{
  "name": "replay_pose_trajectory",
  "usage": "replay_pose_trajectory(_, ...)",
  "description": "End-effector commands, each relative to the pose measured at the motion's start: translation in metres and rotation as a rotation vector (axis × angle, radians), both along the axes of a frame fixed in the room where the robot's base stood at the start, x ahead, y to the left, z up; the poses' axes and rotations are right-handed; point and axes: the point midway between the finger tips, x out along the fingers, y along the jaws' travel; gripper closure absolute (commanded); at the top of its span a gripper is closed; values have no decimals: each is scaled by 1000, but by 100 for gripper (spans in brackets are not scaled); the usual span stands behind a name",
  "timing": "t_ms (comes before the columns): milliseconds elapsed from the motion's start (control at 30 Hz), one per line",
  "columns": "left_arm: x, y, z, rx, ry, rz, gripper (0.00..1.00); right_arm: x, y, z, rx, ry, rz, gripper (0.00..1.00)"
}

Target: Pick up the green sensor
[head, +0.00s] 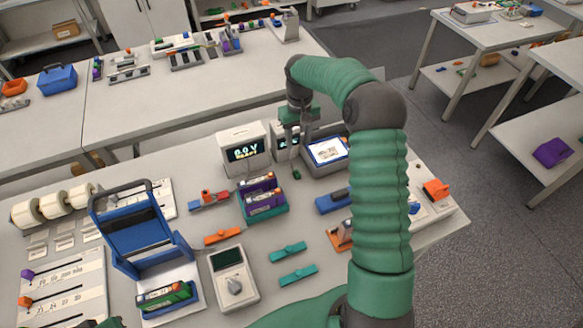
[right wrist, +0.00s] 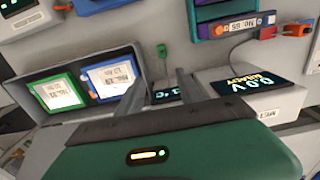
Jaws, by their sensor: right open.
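The green sensor (head: 297,174) is a small green piece on the table in front of the small display unit. In the right wrist view the green sensor (right wrist: 162,50) has a thin cable running toward a dark display and lies beyond my fingertips. My right gripper (head: 295,138) is over the small display unit, behind the sensor. Its two fingers are apart and empty in the right wrist view (right wrist: 160,80), and the sensor is not between them. A green and dark sliver at the bottom left edge of the head view may be my left gripper; its jaws do not show.
A teal and purple battery holder (head: 263,207) is in front. Orange and teal clips, a meter (head: 233,279) and a blue rack (head: 136,230) fill the front.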

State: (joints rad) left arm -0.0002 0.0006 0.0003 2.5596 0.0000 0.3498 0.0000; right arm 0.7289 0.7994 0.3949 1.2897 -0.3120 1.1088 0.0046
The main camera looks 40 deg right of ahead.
Motion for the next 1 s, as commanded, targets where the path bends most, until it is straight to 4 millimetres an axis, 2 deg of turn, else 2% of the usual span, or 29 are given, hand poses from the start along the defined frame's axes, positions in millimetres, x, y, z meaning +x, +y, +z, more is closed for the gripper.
replay_pose_trajectory(200, 0, 0, 10, 0, 0, 0, 100, 1, 5, -57, 2, 6, 3, 56)
replay_pose_trajectory(333, 0, 0, 13, 0, 0, 1, 100, 3, 4, -85, 2, 6, 2, 56)
replay_pose_trajectory(533, 0, 0, 21, 0, 0, 1, 100, 0, 4, -106, 4, 6, 1, 56)
replay_pose_trajectory(633, 0, 0, 31, 0, 0, 0, 100, -4, 6, -124, 5, 6, 2, 56)
replay_pose_trajectory(767, 0, 0, 33, 0, 0, 0, 100, -4, 6, -145, 3, 3, 2, 56)
replay_pose_trajectory(1000, 0, 0, 32, 0, 0, 0, 100, -2, 7, -149, -1, 3, 2, 56)
